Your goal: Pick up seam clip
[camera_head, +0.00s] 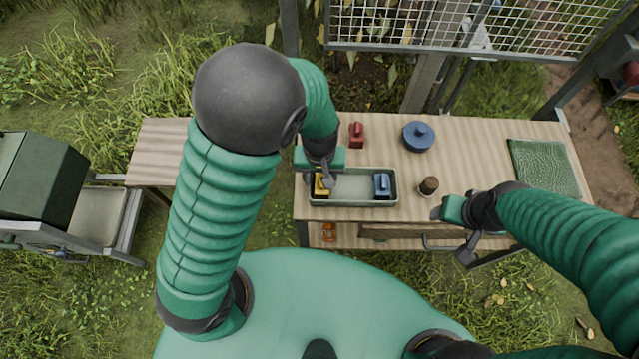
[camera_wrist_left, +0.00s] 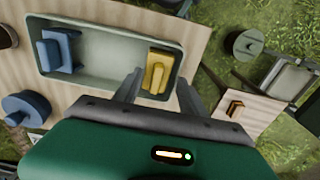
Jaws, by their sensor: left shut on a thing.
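A yellow clip-like block (camera_head: 321,188) is at the left end of a grey-green tray (camera_head: 345,172) on the wooden table. I cannot tell which block the task calls the seam clip. My left gripper (camera_head: 325,181) reaches down over that end of the tray. In the left wrist view, the gripper's fingers (camera_wrist_left: 158,92) are on either side of the yellow block (camera_wrist_left: 157,72), shut on it. The block is still inside the tray. A blue block (camera_head: 382,184) of similar shape sits at the tray's right end. My right gripper (camera_head: 440,212) is near the table's front edge; its jaws are unclear.
A red block (camera_head: 356,134) and a blue lidded pot (camera_head: 419,136) stand behind the tray. A brown cup-like thing (camera_head: 428,186) stands right of it. A green mat (camera_head: 544,168) lies at the right end. A smaller wooden table (camera_head: 160,150) stands at left.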

